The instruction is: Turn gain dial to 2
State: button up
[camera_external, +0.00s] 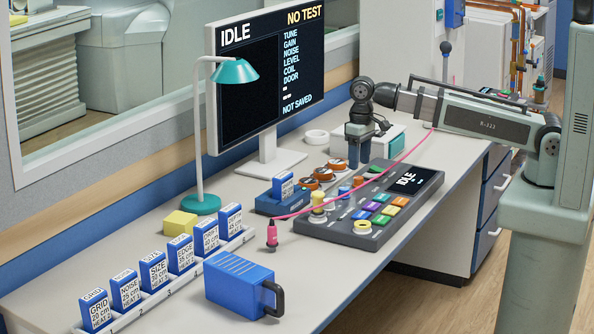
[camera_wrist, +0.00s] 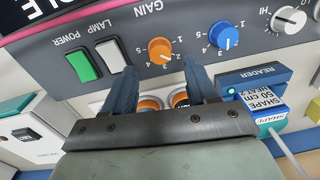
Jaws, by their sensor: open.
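In the wrist view an orange dial (camera_wrist: 160,50) sits under the word GAIN on the grey console panel (camera_wrist: 110,28), with small numbers around it. Its pointer setting is too small to tell. A blue dial (camera_wrist: 224,35) with its own numbers sits to its right. My gripper (camera_wrist: 161,72) is open and empty, its two blue fingers spread below and to either side of the orange dial, apart from it. In the external view my gripper (camera_external: 358,158) points down over the back of the console (camera_external: 325,228); the gain dial cannot be picked out there.
The monitor (camera_external: 268,75) reads IDLE and NO TEST. A green and a white switch (camera_wrist: 110,55) lie left of the orange dial. A blue reader (camera_wrist: 245,82) holds a SHAPE cartridge (camera_wrist: 265,98). A pink cable (camera_external: 395,165) crosses above the console. Several blue cartridges stand in a rack (camera_external: 150,300).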

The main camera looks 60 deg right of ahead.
aim_at(359, 177)
notch_tip(359, 177, up, 8)
jog(key=shift+d+r, duration=0.15)
jog(key=shift+r, duration=0.1)
dwell(0.4)
dwell(0.3)
